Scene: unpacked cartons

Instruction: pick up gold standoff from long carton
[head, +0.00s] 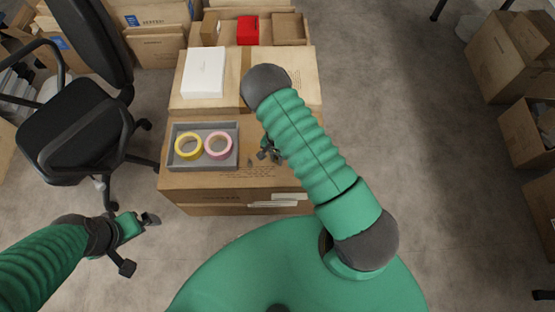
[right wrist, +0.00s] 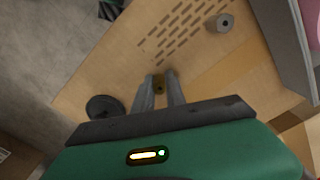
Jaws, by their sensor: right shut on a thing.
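The gold standoff (right wrist: 159,84) shows in the right wrist view, between the fingertips of my right gripper (right wrist: 160,92), which is shut on it. In the head view my right gripper (head: 269,153) is low over the right part of the front carton top (head: 205,182), partly hidden by my own arm. The standoff cannot be made out in the head view. I cannot tell whether it touches the cardboard. My left gripper (head: 138,243) is open and empty, at the lower left, away from the carton.
On the carton stands a grey tray (head: 203,125) with a yellow tape roll (head: 188,146) and a pink one (head: 218,146). A grey cylinder (right wrist: 224,21) and a dark round piece (right wrist: 103,107) lie near the standoff. A white box (head: 204,72) is behind. An office chair (head: 75,125) is left.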

